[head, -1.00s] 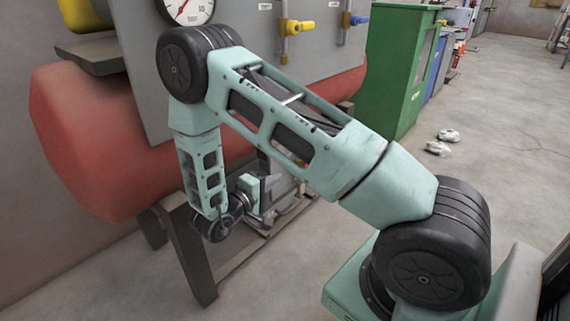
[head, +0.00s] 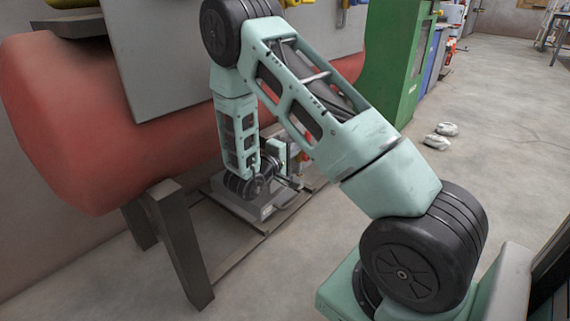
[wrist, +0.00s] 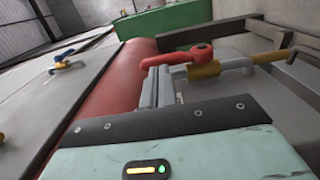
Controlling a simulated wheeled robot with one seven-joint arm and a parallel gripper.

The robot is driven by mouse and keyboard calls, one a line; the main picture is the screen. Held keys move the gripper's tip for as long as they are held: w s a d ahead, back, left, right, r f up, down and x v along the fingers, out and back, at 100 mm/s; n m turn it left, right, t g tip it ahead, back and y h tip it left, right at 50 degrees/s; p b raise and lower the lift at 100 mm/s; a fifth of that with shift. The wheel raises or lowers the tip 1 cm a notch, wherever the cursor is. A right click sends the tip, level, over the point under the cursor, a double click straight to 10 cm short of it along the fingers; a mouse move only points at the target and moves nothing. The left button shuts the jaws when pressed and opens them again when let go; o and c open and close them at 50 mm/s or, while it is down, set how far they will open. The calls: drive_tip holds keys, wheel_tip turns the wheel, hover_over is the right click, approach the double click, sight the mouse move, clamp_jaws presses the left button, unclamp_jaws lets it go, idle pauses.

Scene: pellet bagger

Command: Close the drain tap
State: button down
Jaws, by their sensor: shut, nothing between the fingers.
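The drain tap (wrist: 205,69) shows in the wrist view, with a red lever handle (wrist: 190,54) on a brass-coloured body and pipe. The lever lies along the pipe in this picture. My gripper (wrist: 164,76) is shut and empty, its grey fingers close to the lever's left end. I cannot tell whether they touch it. The red tank (wrist: 118,82) is just left of the fingers; it also shows in the head view (head: 70,120).
A grey panel with a blue-handled valve (wrist: 65,64) is left of the tank in the wrist view. The tank stands on a dark frame (head: 178,240) with a grey box (head: 262,208) beneath. A green cabinet (head: 395,70) is behind. Pale objects (head: 440,136) lie on the otherwise open floor.

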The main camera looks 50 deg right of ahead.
drive_tip(key=shift+d, duration=0.9)
drive_tip(key=shift+w+r, duration=0.1)
drive_tip(key=shift+r, duration=0.1)
